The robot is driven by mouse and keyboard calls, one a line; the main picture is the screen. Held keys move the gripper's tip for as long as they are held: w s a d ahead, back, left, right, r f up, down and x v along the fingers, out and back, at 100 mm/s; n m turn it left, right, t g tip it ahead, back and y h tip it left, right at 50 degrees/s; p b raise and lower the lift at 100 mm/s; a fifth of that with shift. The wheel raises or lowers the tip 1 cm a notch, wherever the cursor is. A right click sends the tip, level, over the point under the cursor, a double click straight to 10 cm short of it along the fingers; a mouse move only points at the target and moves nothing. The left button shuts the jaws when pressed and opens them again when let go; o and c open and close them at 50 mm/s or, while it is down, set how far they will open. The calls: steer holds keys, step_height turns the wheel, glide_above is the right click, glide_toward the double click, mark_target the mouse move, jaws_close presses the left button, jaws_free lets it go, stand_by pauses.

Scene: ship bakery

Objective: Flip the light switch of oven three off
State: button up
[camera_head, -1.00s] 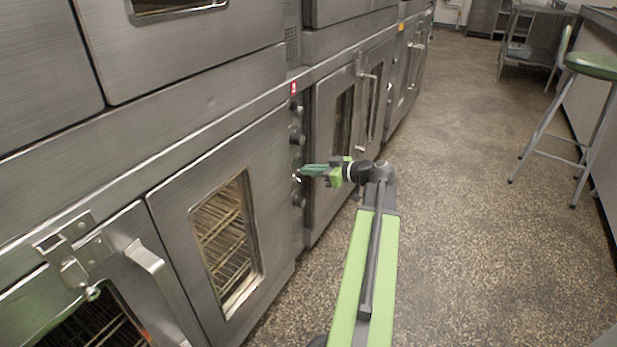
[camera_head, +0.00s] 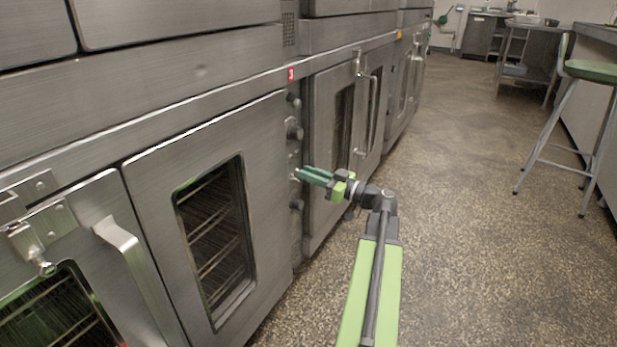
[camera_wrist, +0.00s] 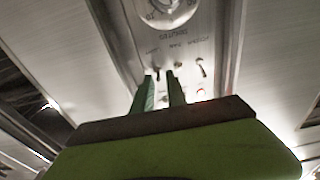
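A red label with a 3 (camera_head: 291,75) sits on the rail above the narrow control panel (camera_head: 296,160) of an oven. The double-door oven left of the panel has a dark window (camera_head: 215,240) with racks behind it. In the wrist view the panel carries a round dial (camera_wrist: 168,8) and a row of small toggles: a left one (camera_wrist: 156,72), a middle one (camera_wrist: 178,65) and a right one (camera_wrist: 201,68). My gripper (camera_head: 300,173) points at the panel. Its green fingers (camera_wrist: 160,76) are slightly apart, tips close to the left toggle; contact is unclear.
More ovens with a vertical door handle (camera_head: 371,110) stand beyond the panel. A door handle (camera_head: 130,255) juts out at the lower left. The aisle floor (camera_head: 460,200) is clear. A green-seated stool (camera_head: 590,72) stands at the right.

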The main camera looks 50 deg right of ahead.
steer(key=shift+o, duration=0.9)
steer(key=b+v, duration=0.1)
steer(key=v, duration=1.6)
steer(key=shift+s+b, duration=0.2)
steer(key=shift+b, duration=0.2)
steer(key=shift+f, duration=0.15)
